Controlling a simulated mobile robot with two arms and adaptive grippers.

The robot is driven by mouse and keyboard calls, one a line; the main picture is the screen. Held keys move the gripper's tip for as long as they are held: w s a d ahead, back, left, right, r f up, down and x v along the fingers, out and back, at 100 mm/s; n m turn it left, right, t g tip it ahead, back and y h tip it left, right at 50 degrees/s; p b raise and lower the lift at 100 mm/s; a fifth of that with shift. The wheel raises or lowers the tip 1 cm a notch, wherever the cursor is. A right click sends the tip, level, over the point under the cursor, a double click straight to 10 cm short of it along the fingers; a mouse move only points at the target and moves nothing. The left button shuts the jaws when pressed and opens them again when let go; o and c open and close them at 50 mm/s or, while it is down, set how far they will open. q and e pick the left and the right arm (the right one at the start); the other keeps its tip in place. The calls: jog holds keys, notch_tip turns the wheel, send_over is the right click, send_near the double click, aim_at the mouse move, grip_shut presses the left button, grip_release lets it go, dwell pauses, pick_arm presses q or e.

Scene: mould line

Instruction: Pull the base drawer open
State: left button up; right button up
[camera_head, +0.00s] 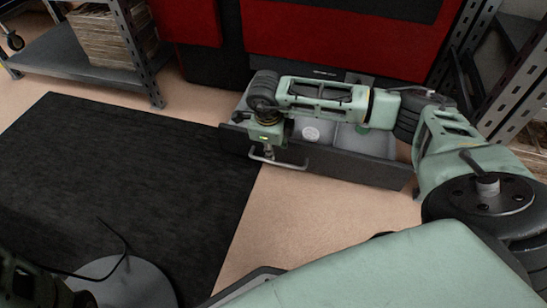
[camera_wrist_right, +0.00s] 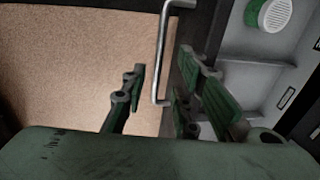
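The base drawer (camera_head: 345,170) stands out from under the red and black machine, with its grey inside showing. Its front is dark, with a light metal bar handle (camera_head: 292,166). My right gripper (camera_head: 268,152) points down at the left part of the handle. In the right wrist view the handle (camera_wrist_right: 160,60) runs between the spread fingers (camera_wrist_right: 160,90), with gaps visible on both sides. The right gripper looks open around the bar, not shut on it. Dark parts of my left arm show at the bottom left of the head view; its fingers are not visible.
The drawer holds a pale round piece (camera_head: 311,133) and a green piece with a white grille (camera_wrist_right: 270,14). A black mat (camera_head: 110,180) covers the floor at left. Metal shelving (camera_head: 85,60) stands at the back left, more at right. Tan floor in front is clear.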

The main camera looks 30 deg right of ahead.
aim_at(274, 161)
jog(key=f+b, duration=0.1)
jog(key=f, duration=0.1)
jog(key=f+b, duration=0.2)
jog(key=w+d+f+b, duration=0.1)
jog(key=f, duration=0.2)
jog(key=shift+b, duration=0.4)
jog(key=shift+c, duration=0.4)
jog(key=shift+a, duration=0.1)
grip_shut()
